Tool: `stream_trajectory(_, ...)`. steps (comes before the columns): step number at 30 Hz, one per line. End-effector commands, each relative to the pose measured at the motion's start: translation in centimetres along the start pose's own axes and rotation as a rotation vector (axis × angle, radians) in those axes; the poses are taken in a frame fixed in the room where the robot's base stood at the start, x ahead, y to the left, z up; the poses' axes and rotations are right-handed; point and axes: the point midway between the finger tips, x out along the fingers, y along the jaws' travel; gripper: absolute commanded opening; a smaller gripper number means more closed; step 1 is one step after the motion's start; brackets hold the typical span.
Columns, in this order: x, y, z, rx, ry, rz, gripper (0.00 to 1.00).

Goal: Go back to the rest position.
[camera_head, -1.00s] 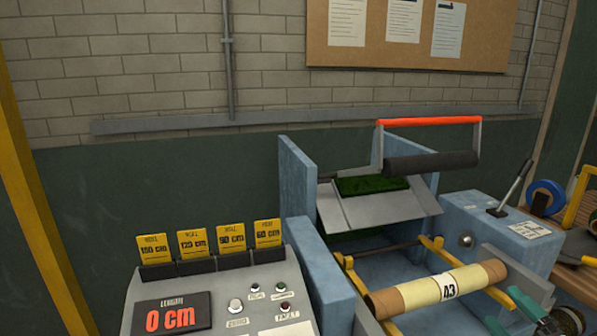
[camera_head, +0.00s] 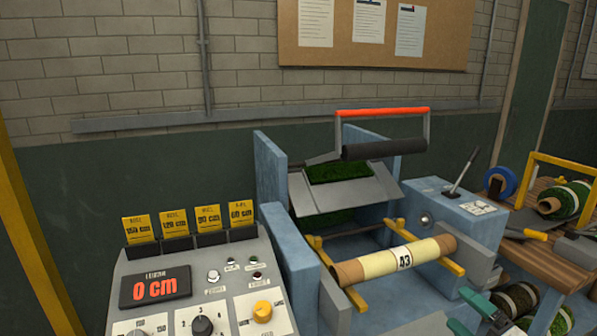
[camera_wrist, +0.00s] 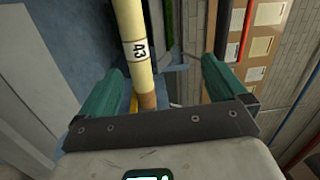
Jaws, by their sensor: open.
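My gripper (camera_wrist: 162,72) is open, with its two teal fingers spread and nothing between their tips. In the wrist view the cream roll core marked 43 (camera_wrist: 133,25) runs past the left finger, beyond the gripper. In the head view part of a teal finger (camera_head: 484,304) shows at the bottom right, below the roll core (camera_head: 385,264). The core lies across yellow arms on the blue machine (camera_head: 299,240), apart from my fingers as far as I can tell. The rest of my arm is mostly out of view.
A control console (camera_head: 212,263) reading 0 cm stands at the left, with several yellow tags on top. The red-handled frame (camera_head: 382,112) rises behind the core. A lever (camera_head: 463,170) stands right of it. A wooden bench (camera_head: 565,245) with green turf rolls fills the right.

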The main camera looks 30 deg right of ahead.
Motion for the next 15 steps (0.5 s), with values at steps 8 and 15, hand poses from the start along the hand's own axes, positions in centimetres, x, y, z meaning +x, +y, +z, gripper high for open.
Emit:
stream_trajectory(8,0.9,4.6,5.9,-0.117,-0.156,0.158,0.99)
stream_trajectory(15,-0.1,11.3,14.5,-0.323,-0.416,0.387,0.99)
